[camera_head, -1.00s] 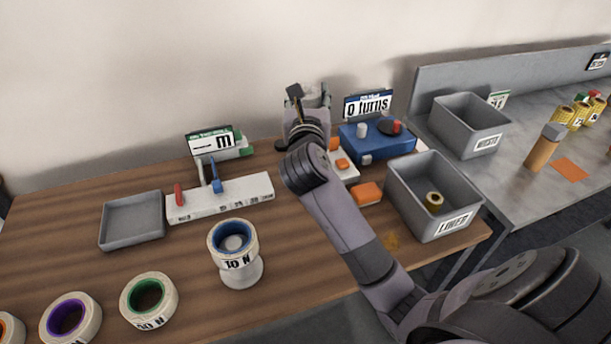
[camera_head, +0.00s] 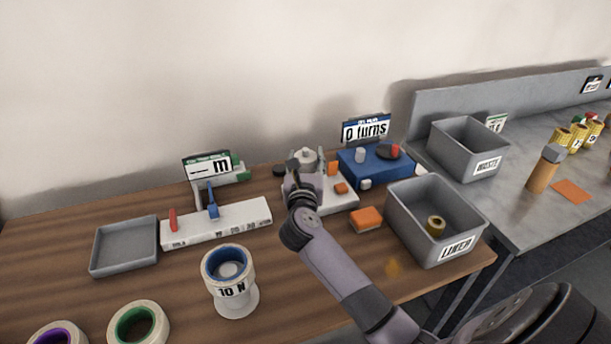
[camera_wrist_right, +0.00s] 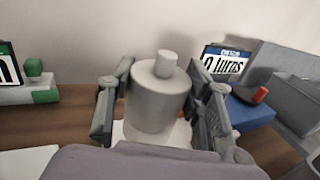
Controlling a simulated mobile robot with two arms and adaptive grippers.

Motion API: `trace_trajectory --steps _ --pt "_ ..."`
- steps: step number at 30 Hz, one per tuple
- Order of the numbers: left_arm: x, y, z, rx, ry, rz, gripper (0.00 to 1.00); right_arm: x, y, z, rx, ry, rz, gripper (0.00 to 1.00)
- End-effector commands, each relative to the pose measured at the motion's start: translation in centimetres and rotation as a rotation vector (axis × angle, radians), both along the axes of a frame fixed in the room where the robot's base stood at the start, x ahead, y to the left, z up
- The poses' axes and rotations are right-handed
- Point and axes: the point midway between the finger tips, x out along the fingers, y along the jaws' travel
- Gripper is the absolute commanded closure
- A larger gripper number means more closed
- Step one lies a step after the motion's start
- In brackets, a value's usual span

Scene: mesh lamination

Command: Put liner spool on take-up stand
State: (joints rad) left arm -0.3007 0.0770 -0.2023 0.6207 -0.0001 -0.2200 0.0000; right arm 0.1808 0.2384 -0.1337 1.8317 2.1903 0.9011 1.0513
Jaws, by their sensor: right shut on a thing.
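The liner spool, a pale grey cylinder with a narrow stub on top (camera_wrist_right: 158,95), stands upright between the two fingers of my right gripper (camera_wrist_right: 160,108) in the right wrist view. The fingers press on its left and right sides. In the head view the same gripper (camera_head: 305,178) holds the spool (camera_head: 305,156) over the white base of the take-up stand (camera_head: 338,200), which has orange parts. My wrist hides the spool's lower end, so I cannot tell whether it touches the stand. My left gripper is not in view.
A blue turns counter (camera_head: 375,168) stands close right of the stand. An orange block (camera_head: 367,218) and the grey LINER bin (camera_head: 437,248) are to the right. The white gauge bar (camera_head: 235,220) and a tape roll on a pedestal (camera_head: 235,303) are to the left.

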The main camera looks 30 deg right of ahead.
Motion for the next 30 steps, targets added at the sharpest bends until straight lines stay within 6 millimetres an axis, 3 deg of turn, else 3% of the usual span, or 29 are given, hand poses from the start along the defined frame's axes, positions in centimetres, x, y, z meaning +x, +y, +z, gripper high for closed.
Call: trace_trajectory --steps 9,22,23,30 --pt "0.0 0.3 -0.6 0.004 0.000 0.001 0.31 0.0 0.0 -4.0 -0.004 0.002 0.001 0.89" --pt "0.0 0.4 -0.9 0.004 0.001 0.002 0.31 0.0 0.0 -4.8 -0.001 -0.001 0.001 0.89" --pt "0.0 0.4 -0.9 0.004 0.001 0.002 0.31 0.0 0.0 -4.8 0.000 0.000 0.000 0.54" --pt "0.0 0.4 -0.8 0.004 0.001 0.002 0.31 0.0 0.0 -4.7 -0.001 0.001 0.000 0.38"
